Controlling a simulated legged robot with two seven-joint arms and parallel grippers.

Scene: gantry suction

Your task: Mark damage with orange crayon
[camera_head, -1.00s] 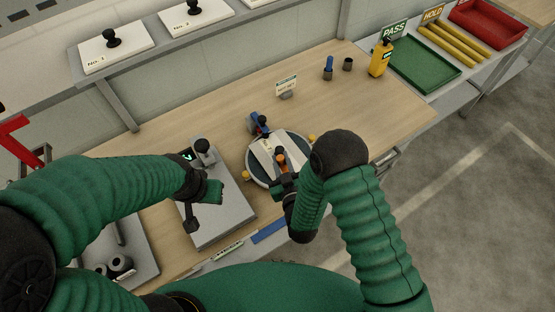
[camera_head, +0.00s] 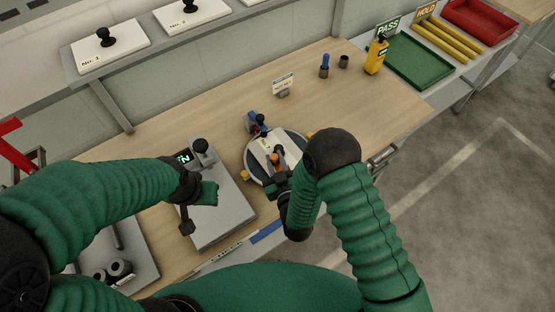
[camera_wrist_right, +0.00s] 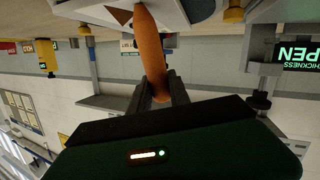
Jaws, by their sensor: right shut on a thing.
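The orange crayon (camera_wrist_right: 150,50) is held in my right gripper (camera_wrist_right: 160,88); its orange body also shows in the head view (camera_head: 278,158). My right gripper (camera_head: 277,180) is shut on it over the front of the round turntable (camera_head: 250,172). A white part (camera_head: 263,148) lies on the turntable, and it also shows at the top of the wrist view (camera_wrist_right: 190,8). The crayon tip is close to the part; I cannot tell if it touches.
The grey device (camera_head: 225,215) with a lit display stands left of the turntable. A blue clamp (camera_head: 250,123) sits behind it.

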